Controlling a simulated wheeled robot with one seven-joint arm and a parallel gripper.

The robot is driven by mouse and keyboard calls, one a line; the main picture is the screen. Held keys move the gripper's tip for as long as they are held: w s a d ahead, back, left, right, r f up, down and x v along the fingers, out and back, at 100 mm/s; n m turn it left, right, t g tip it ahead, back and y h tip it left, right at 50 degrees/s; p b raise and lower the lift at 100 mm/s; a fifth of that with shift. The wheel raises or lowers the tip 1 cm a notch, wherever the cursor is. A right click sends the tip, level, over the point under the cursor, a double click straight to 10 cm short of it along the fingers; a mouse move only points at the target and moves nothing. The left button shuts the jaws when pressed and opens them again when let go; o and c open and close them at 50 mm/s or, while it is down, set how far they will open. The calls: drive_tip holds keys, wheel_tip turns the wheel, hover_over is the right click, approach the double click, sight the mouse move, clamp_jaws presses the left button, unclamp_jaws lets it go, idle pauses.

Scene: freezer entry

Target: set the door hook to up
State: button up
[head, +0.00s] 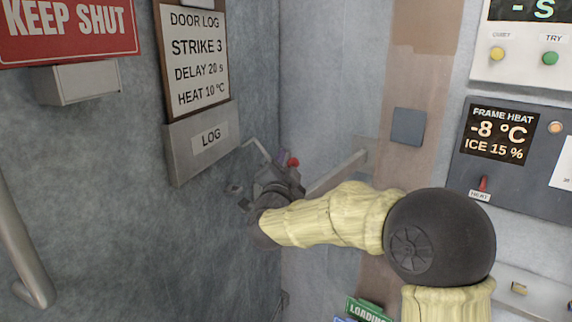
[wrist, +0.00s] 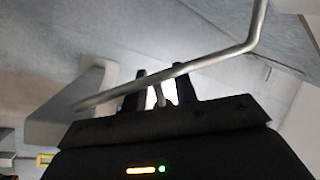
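The door hook looks to be the thin bent metal rod (head: 256,148) beside the log box in the head view. In the wrist view a bent grey rod (wrist: 215,60) crosses close in front of my fingers, its left end against a grey block (wrist: 65,105). My gripper (wrist: 158,90) has its two dark fingers apart, with a small grey piece showing between them and bright gaps on both sides. In the head view my gripper (head: 268,188) is dark, below the rod near the wall corner, and its fingertips are hard to make out. Contact with the rod cannot be told.
The log box (head: 200,142) sticks out of the left wall under a door log sign (head: 198,55). A flat metal bar (head: 338,172) reaches out from the right wall behind my arm. A red knob (head: 293,162) shows by my gripper. A handle (head: 22,245) stands at far left.

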drive_tip(key=b+v, duration=0.4)
drive_tip(key=v, duration=1.3)
drive_tip(key=shift+s, duration=0.15)
drive_tip(key=shift+a+f, duration=0.1)
drive_tip(key=shift+c, duration=0.2)
